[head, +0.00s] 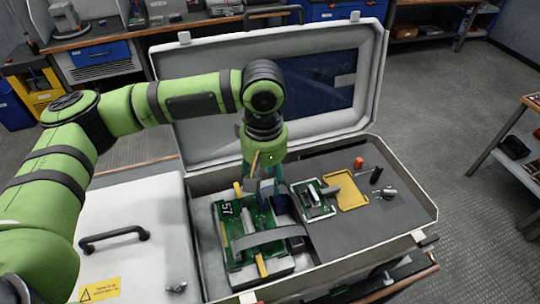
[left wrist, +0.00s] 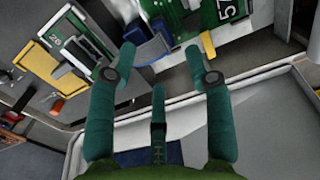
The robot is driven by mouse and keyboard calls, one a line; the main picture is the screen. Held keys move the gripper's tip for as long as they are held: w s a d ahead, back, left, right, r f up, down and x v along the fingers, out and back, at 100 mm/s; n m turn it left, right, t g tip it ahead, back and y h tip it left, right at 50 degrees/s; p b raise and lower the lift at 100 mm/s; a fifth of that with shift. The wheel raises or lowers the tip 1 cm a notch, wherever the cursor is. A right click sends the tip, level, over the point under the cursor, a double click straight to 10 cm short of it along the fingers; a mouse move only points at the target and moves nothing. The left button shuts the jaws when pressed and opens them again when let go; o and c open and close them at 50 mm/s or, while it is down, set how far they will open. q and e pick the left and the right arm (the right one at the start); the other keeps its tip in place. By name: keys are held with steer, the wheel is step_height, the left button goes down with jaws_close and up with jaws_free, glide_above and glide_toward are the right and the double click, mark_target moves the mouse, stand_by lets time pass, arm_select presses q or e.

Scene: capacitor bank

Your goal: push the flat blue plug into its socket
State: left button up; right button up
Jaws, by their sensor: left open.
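A green circuit board (head: 235,222) marked 57 lies in the left part of the open case. It also shows upside down at the top of the left wrist view (left wrist: 210,18). A dark blue piece that looks like the flat plug (head: 280,204) is at the board's right edge; it shows blue in the left wrist view (left wrist: 150,50). My left gripper (head: 264,190) hangs above the board's back edge, pointing down. Its teal fingers (left wrist: 160,50) are spread, with the blue piece beyond their tips and nothing held. I cannot make out the socket. My right gripper is out of view.
A grey band (head: 270,237) arches over the board. To the right are a smaller board (head: 314,198), a yellow frame (head: 346,190), an orange item (head: 358,162) and small tools. The raised case lid (head: 180,120) stands behind. The case's right front is clear.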

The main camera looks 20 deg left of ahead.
mark_target(265, 197)
arm_select(q)
steer(key=f, duration=0.2)
steer(key=f+p, duration=0.1)
steer(key=shift+s+f, duration=0.35)
steer(key=shift+s, duration=0.05)
steer(key=shift+w+f, duration=0.25)
steer(key=shift+f, duration=0.9)
jaws_close()
steer(key=c, duration=0.7)
jaws_free()
jaws_close()
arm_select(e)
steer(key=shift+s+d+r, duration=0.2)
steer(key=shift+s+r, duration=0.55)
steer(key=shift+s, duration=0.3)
